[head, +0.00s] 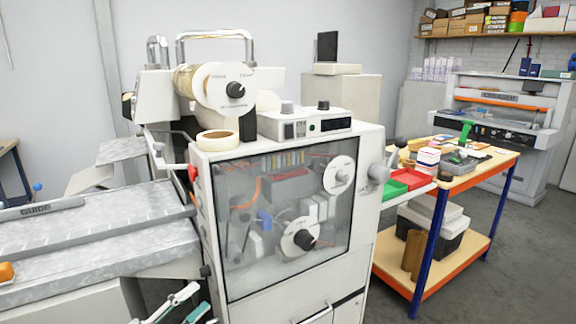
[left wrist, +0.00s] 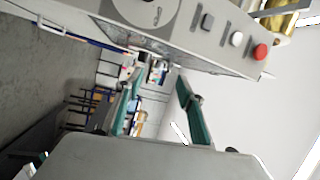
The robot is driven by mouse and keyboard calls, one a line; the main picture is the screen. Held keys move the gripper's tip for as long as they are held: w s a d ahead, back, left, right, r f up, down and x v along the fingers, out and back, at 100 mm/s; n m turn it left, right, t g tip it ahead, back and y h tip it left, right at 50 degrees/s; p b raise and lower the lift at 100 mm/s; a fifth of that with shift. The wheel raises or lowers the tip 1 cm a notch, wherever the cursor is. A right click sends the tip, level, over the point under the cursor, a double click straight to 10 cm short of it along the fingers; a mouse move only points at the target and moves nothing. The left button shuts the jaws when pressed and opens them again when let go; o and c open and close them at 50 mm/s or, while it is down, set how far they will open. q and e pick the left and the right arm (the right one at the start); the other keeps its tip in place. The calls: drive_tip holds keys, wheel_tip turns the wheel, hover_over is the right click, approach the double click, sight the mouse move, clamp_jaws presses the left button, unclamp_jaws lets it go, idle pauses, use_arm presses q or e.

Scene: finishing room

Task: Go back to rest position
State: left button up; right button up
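My left gripper (head: 190,301) shows at the bottom edge of the head view, in front of the lower left of the white machine (head: 365,215). Its light grey finger parts and teal pads point up and to the right. In the left wrist view, the two teal fingers of the left gripper (left wrist: 160,78) stand apart with nothing between them, so it is open and empty. The machine's panel with a red button (left wrist: 260,51) fills the top of that view. My right gripper is in neither view.
A metal feed table (head: 90,240) lies left of the machine. A blue-legged workbench (head: 490,168) with red and green trays stands to the right. A larger machine (head: 500,125) and a loaded shelf (head: 490,37) are at the back right. Grey floor (head: 530,255) is clear at the right.

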use_arm(q)
drive_tip(key=s+d+f+n+g+y, duration=0.2)
drive_tip(key=s+f+n+y, duration=0.7)
drive_tip(key=s+f+n, duration=1)
drive_tip(key=s+f+g, duration=0.2)
drive_tip(key=s+f, duration=0.2)
drive_tip(key=f, duration=0.2)
drive_tip(key=shift+f+g+y, duration=0.4)
drive_tip(key=shift+d, duration=0.1)
drive_tip(key=c, duration=0.3)
drive_tip(key=shift+s+n, duration=0.1)
drive_tip(key=shift+n, duration=0.2)
